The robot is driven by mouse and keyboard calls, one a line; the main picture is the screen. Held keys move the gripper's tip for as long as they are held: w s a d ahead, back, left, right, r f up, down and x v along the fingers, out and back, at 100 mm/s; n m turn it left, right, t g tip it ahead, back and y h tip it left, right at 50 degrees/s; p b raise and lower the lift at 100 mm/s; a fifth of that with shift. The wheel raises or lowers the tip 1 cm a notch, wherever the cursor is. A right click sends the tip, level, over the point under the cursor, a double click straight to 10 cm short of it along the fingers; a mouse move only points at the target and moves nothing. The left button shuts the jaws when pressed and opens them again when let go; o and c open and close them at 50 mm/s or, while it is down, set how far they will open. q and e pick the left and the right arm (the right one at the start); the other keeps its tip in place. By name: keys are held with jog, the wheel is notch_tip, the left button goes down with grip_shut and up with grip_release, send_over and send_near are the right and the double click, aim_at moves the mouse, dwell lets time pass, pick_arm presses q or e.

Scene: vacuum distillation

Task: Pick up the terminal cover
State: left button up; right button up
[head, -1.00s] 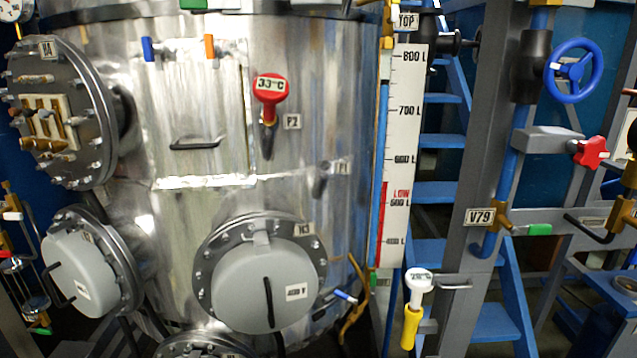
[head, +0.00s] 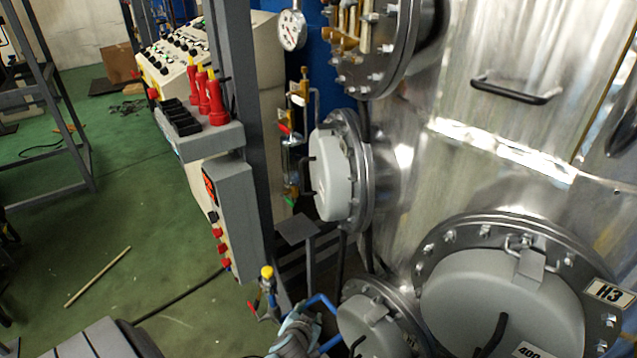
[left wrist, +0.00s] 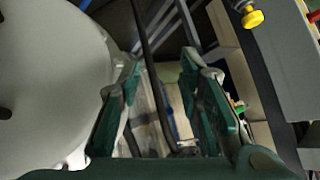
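Several round grey covers with dark handles sit on bolted flanges on the steel vessel; I cannot tell which is the terminal cover. In the head view one cover (head: 333,180) is at centre, a smaller cover (head: 368,325) is at the bottom, and a large cover (head: 470,300) labelled H3 is at bottom right. A big pale round cover (left wrist: 50,75) fills the left of that view, beside the fingers.
A grey post with a control box (head: 235,200) and a shelf of red handled tools (head: 212,97) stands left of the vessel.

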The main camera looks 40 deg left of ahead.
pick_arm(q)
jog(key=w+a+r+n+t+y, duration=0.25)
jog(key=w+r, duration=0.25)
jog(key=r, duration=0.7)
jog(key=n+t+y+b, duration=0.1)
jog(key=n+t+y, duration=0.2)
jog(key=n+y, duration=0.1)
send_near(301, 177)
jog(key=x, duration=1)
jog(key=shift+w+a+f+p, duration=0.15)
jog(key=shift+w+a+p, duration=0.15)
jog(key=shift+p, duration=0.1)
jog(key=shift+s+d, duration=0.1)
grip_shut()
